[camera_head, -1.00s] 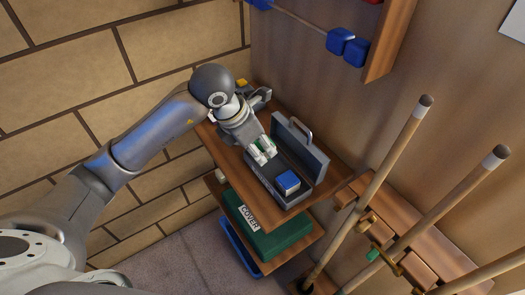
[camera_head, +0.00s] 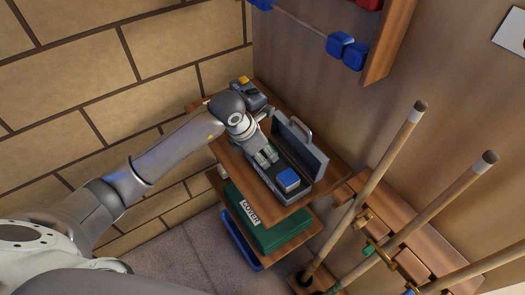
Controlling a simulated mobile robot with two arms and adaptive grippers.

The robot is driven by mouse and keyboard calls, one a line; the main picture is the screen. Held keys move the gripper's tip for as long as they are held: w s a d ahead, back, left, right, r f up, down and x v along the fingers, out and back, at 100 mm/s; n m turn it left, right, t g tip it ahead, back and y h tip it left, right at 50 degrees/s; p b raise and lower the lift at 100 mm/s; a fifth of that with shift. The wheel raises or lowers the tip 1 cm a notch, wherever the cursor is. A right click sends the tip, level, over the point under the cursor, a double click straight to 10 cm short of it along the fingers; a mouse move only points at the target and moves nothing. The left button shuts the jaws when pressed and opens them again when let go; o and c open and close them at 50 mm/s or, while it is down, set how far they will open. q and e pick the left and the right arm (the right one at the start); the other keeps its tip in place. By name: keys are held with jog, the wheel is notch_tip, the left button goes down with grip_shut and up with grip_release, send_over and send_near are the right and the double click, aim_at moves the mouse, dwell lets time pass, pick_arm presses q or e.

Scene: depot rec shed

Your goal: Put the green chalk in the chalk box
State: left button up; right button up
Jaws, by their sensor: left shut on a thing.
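The chalk box (camera_head: 264,181) is a dark grey case on the upper wooden shelf, its lid (camera_head: 304,150) raised at the back. A blue chalk cube (camera_head: 288,178) sits at its right front end. My left gripper (camera_head: 267,157) is at the box's left part, fingertips pointing down at the opening. It is shut on the green chalk (camera_head: 272,149), of which only a little green shows by the fingers. I cannot tell whether the chalk touches the box floor. The arm hides part of the box's left end. My right gripper is not in view.
A dark device with a yellow top (camera_head: 244,80) stands at the shelf's back left. Cues (camera_head: 375,180) stand in a rack at right. A brick wall borders the left.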

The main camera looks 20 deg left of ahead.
pick_arm(q)
jog(key=o, duration=0.7)
jog(key=shift+f, duration=0.1)
jog(key=shift+o, duration=0.2)
jog(key=shift+r, duration=0.2)
jog(key=shift+a+r, duration=0.1)
jog(key=shift+r, duration=0.2)
jog(key=b+v, duration=0.1)
jog(key=v, duration=1)
jog(key=shift+s+r+b, duration=0.15)
jog(key=shift+r+b, duration=0.05)
jog(key=shift+b, duration=0.15)
